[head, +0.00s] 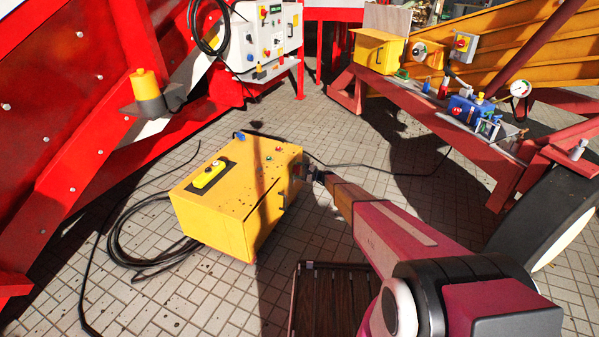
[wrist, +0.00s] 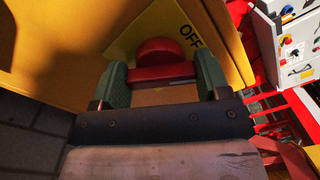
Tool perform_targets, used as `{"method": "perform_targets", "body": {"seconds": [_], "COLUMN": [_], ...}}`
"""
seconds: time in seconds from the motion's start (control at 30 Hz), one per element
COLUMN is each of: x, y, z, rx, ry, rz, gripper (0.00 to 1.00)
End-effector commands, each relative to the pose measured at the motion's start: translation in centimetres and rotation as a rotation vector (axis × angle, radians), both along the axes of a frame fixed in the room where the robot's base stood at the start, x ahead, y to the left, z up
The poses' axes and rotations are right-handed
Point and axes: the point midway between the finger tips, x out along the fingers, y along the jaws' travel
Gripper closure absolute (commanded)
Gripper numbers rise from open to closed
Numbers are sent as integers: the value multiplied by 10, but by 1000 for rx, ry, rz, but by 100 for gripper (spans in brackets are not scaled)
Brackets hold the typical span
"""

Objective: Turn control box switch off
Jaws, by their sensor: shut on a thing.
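The yellow control box (head: 213,218) stands on the tiled floor in the middle of the head view. Its side fills much of the wrist view (wrist: 60,45). A red switch (wrist: 157,50) sits on a yellow plate on that side, with the word OFF printed to its right. My gripper (wrist: 160,72) has its two green fingers on either side of the switch's red handle and is shut on it. In the head view, my gripper (head: 308,174) meets the box's right side in shadow, and the switch is hidden there.
Black cables (head: 125,245) lie on the floor left of the box. A white control cabinet (head: 262,40) stands behind. A red frame (head: 430,112) with tools and gauges is at the right. A dark slatted platform (head: 330,300) lies below my arm.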

Motion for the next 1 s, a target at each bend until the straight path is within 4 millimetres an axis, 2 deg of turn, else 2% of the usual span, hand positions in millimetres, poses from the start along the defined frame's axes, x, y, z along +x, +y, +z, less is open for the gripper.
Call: {"method": "perform_targets", "body": {"seconds": [0.5, 1.0], "x": [-1, -2], "y": [0, 0], "z": [-2, -2], "rx": [-140, -185], "ry": [-389, -512], "rz": [2, 2], "gripper": [55, 55]}}
